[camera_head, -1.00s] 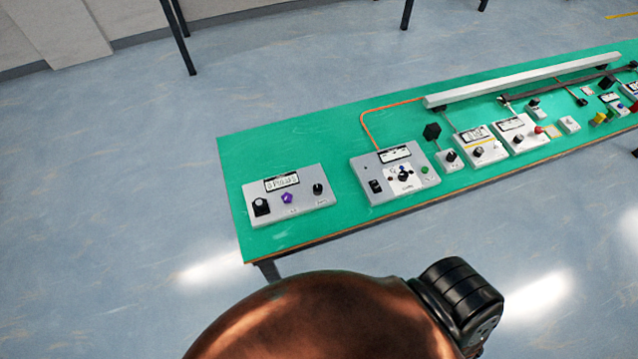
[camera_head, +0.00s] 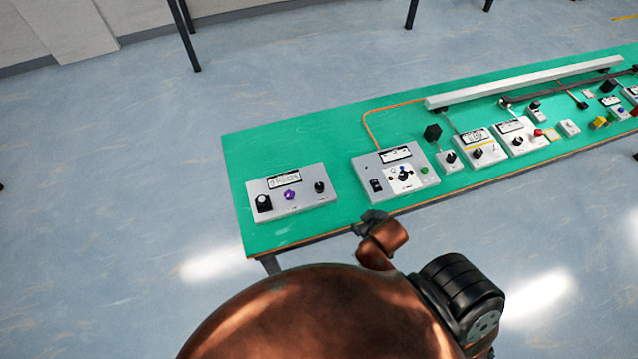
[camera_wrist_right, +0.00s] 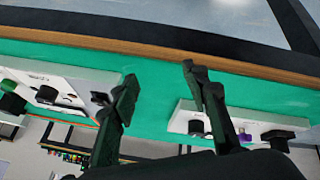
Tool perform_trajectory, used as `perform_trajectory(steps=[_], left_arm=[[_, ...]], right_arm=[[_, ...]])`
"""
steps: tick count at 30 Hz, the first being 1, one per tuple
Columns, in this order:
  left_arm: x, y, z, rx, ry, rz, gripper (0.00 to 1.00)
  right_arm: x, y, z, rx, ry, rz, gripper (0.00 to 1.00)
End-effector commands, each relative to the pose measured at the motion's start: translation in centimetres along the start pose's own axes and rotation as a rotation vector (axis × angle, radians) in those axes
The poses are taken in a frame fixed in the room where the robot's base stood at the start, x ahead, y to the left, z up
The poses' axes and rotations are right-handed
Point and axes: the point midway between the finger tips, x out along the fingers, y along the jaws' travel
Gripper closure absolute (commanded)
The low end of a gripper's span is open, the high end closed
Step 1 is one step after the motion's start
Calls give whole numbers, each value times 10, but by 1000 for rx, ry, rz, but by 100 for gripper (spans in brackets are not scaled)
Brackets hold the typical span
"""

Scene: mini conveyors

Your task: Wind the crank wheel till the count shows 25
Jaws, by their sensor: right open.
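A grey panel (camera_head: 292,211) at the left end of the green table carries a small display (camera_head: 284,181), a black knob (camera_head: 264,203) at left, a purple knob (camera_head: 290,195) in the middle and a black knob (camera_head: 319,187) at right. I cannot tell which part is the crank wheel, and the display's digits are too small to read. My right gripper (camera_head: 372,218) is at the table's front edge, right of this panel. In the right wrist view the gripper (camera_wrist_right: 160,73) has its fingers apart and nothing between them. My left gripper is not in view.
A second grey panel (camera_head: 410,181) with several controls stands right of the first. Further right are several small boxes and a long white bar (camera_head: 525,84). Bare green tabletop (camera_head: 350,207) lies between the two panels.

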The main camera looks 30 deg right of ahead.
Motion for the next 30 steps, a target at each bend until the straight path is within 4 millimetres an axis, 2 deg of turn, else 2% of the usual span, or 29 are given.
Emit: perform_trajectory(steps=[1,5,10,14,16,17,18,19,20,21,23,25,27,29,30], left_arm=[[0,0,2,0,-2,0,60],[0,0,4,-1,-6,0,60],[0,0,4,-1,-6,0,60],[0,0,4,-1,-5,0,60],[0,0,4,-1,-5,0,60],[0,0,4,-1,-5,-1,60],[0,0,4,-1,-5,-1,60],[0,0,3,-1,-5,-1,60],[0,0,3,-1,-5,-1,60],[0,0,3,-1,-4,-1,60],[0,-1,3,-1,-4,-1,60],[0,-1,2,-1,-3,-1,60],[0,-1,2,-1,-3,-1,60],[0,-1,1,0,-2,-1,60],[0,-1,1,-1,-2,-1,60]], right_arm=[[2,7,-21,-39,53,30,58],[1,22,-74,-143,192,110,58],[-13,34,-155,-315,403,230,58],[-41,32,-232,-502,614,351,58],[-66,22,-280,-643,757,433,58],[-80,14,-302,-716,827,474,58],[-100,-1,-330,-823,927,531,58],[-116,-15,-348,-911,1003,575,58],[-132,-30,-364,-1000,1078,617,58],[-152,-54,-381,-1124,1177,672,58],[-176,-93,-397,-1318,1316,749,58],[-196,-140,-402,-1559,1468,826,58],[-202,-184,-393,-1816,1601,886,58],[-196,-216,-376,-2050,1700,916,58],[-186,-232,-362,-2215,1754,923,58]])
